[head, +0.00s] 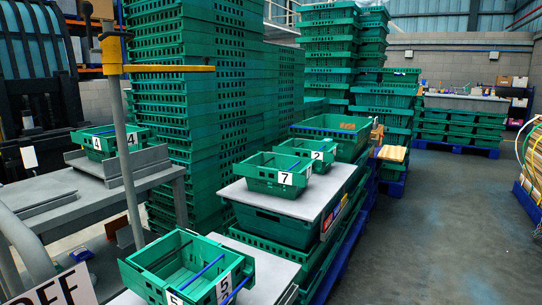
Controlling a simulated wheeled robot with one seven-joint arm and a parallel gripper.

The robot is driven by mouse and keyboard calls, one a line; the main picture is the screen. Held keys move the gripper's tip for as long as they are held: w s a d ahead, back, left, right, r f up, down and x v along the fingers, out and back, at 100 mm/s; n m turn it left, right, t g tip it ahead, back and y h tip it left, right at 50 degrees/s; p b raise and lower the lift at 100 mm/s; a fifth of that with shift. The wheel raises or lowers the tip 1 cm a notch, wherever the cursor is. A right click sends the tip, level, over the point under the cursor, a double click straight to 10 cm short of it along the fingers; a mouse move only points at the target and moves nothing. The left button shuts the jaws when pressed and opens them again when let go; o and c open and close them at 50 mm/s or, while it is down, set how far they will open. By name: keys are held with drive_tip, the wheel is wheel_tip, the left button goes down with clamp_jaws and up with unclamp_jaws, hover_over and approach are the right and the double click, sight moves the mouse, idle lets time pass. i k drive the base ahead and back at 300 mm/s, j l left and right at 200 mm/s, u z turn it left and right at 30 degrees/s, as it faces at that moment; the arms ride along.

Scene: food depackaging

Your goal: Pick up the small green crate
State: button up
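Several small green crates with white number labels are in the head view. The crate labelled 5 (160,262) is nearest, at the bottom on a grey top; it has blue bars across it and looks empty where I see inside. The crate labelled 7 (262,179) and the crate labelled 2 (309,144) sit on a grey board over larger green crates in the middle. The crate labelled 4 (82,137) stands at the left on a grey metal table. My gripper is not in view.
Tall stacks of large green crates (185,90) rise behind. A grey pole with a yellow top (160,68) stands at the left front. A grey metal table (70,205) is at the left. The floor (440,230) at the right is clear. Blue pallets (522,195) edge it.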

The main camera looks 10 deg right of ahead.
sight(309, 148)
drive_tip(key=i+l+u, duration=0.15)
drive_tip(key=l+u, duration=0.2)
drive_tip(key=i+l+u, duration=0.1)
drive_tip(key=l+u, duration=0.25)
drive_tip(key=i+l+u, duration=0.1)
drive_tip(key=l+u, duration=0.7)
drive_tip(key=l, duration=2.35)
drive_tip(key=k, duration=0.05)
